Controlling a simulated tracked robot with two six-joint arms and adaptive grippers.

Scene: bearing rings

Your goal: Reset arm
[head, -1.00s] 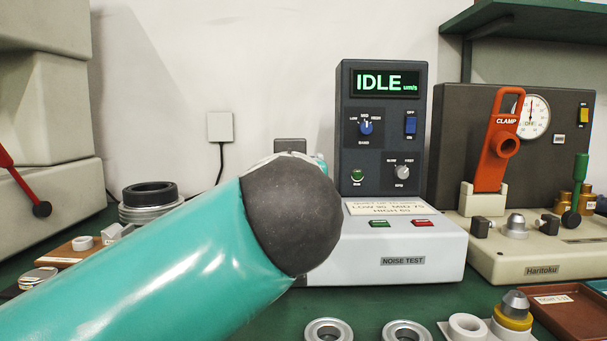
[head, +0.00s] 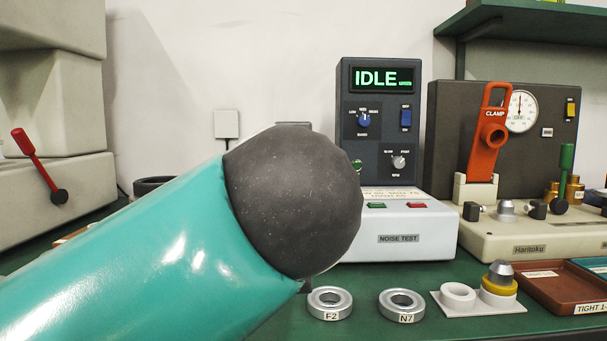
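My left arm, a teal sleeve with a dark round joint, comes in from the left and fills much of the lower left and middle of the head view. Its gripper is hidden behind that joint. My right arm and gripper do not show. Two bearing rings lie on the green bench, one labelled F2 (head: 329,303) and one labelled N7 (head: 402,305). The noise test machine (head: 398,238) stands behind them, its display (head: 384,78) reading IDLE. My arm covers the machine's left part.
At the right stands a Haritoku fixture (head: 530,249) with a red clamp lever (head: 488,137) and a dial gauge (head: 520,111). In front are a white holder (head: 465,308) with a yellow-ringed part (head: 499,284) and a brown tray (head: 562,288). A red-handled lever (head: 40,165) is at far left.

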